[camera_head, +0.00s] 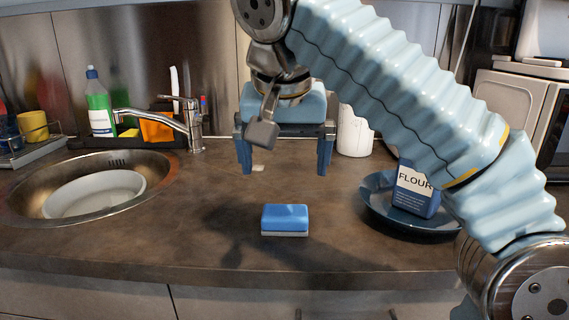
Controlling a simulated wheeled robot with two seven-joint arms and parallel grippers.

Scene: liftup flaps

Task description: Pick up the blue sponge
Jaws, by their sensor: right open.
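The blue sponge (285,219), with a pale underside, lies flat on the brown countertop (190,245) near its front edge, in the middle of the head view. My right gripper (284,170) hangs with its two dark blue fingers spread apart and pointing down. It is empty and appears above and behind the sponge, not touching it. My right arm comes in from the right and arches over the counter. My left gripper is not in view.
A sink (152,166) with a white plate (94,194) and a faucet (190,122) is at left. A green bottle (99,108) stands behind it. A dark blue bowl (376,205) with a flour package (414,190) is at right. The counter around the sponge is clear.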

